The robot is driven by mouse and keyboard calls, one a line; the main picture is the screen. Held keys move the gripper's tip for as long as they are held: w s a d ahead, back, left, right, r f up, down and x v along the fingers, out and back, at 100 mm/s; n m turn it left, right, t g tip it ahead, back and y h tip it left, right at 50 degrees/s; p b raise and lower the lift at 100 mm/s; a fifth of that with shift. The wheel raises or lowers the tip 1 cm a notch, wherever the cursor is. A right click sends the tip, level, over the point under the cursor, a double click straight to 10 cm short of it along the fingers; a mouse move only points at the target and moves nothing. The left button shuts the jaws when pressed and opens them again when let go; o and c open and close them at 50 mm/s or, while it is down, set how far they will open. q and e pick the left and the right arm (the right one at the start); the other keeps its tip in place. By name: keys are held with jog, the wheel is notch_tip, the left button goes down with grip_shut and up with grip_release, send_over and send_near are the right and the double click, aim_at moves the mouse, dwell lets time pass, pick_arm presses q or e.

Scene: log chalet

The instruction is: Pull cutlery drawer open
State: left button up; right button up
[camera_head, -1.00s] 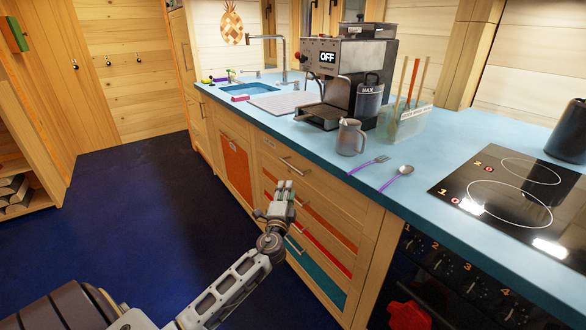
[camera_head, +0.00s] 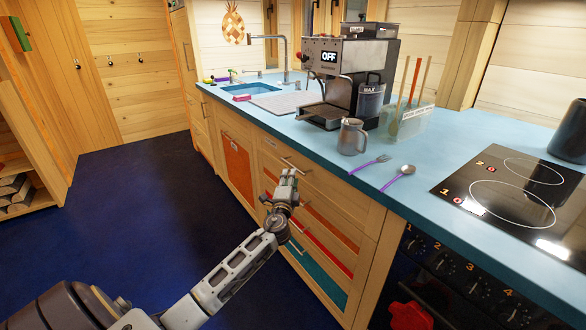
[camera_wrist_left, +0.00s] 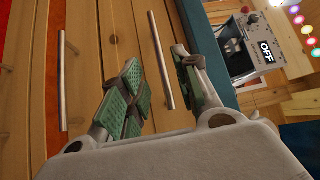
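The top drawer (camera_head: 335,188), plain wood under the blue worktop, is shut; no label shows which drawer is the cutlery one. Its bar handle (camera_head: 297,164) also shows in the left wrist view (camera_wrist_left: 160,60). My left gripper (camera_head: 289,174) is in front of the drawer's left part, close to this handle. In the left wrist view, its green-padded fingers (camera_wrist_left: 158,88) are spread apart, with the handle appearing between them; I cannot tell whether they touch it. My right gripper is not in view.
Lower drawers with orange, red and teal panels are shut; a second handle (camera_wrist_left: 62,80) shows in the wrist view. A fork (camera_head: 370,163), spoon (camera_head: 398,177), metal jug (camera_head: 351,137) and coffee machine (camera_head: 345,80) stand or lie on the worktop. The blue floor (camera_head: 130,200) at left is clear.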

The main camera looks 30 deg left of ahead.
aim_at(293, 167)
pick_arm(q)
jog(key=shift+b+x, duration=0.45)
jog(key=shift+x, duration=3.15)
grip_shut()
